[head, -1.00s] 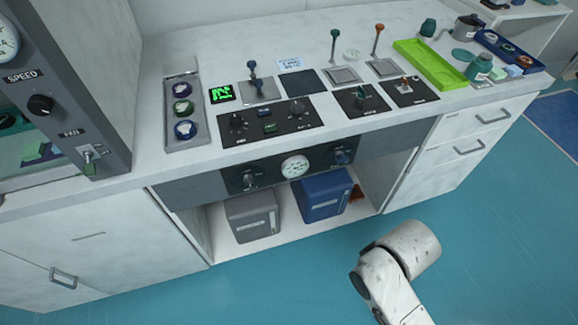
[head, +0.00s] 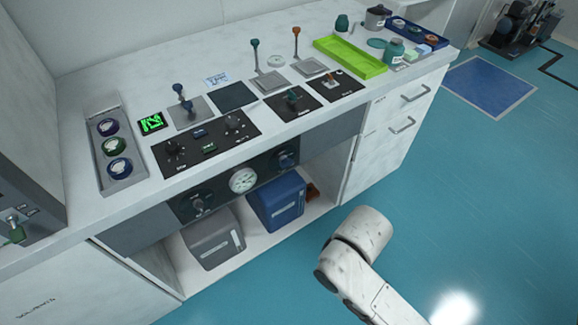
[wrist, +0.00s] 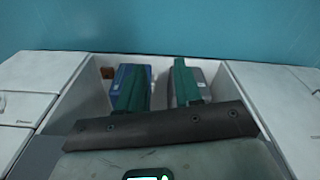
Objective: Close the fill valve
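A dark front panel under the counter edge carries a left valve knob (head: 198,203), a round white gauge (head: 243,180) and a right valve knob (head: 286,159). Their labels are too small to read, so I cannot tell which is the fill valve. In the wrist view, the two green fingers of my gripper (wrist: 158,82) are spread apart with nothing between them. Behind them show the blue box and the grey box in the open bay. My gripper is outside the head view, and neither knob can be made out in the wrist view.
The grey box (head: 214,241) and the blue box (head: 277,200) stand in the bay below the panel. The counter holds a ring tray (head: 95,144), a dark control panel (head: 232,150), levers and a green tray (head: 340,52). The teal floor in front is clear.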

